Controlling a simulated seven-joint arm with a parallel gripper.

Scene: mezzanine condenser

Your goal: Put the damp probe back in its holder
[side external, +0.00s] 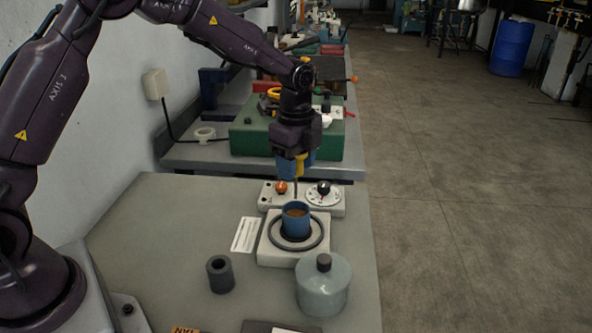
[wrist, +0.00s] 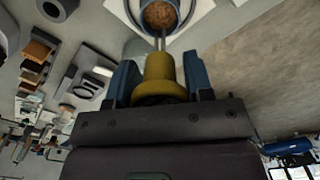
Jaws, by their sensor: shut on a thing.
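The damp probe (wrist: 160,72) has a yellow handle and thin metal prongs. My gripper (side external: 297,160) is shut on the yellow handle between its blue fingers, with the prongs pointing down. The prongs appear just above a blue cup (side external: 295,228) with brown contents. The cup's brown contents also show at the top of the wrist view (wrist: 160,14), near the prong tips. A dark grey hollow cylinder (side external: 220,275) stands upright on the bench, in front and left of the cup; it may be the holder. My gripper is well away from it.
The cup stands on a pale square base (side external: 269,252) with a dark ring. A knobbed panel (side external: 265,196) lies behind it. A grey-blue capped bottle (side external: 323,290) stands in front. A white card (side external: 245,235) lies left. The bench's left part is clear.

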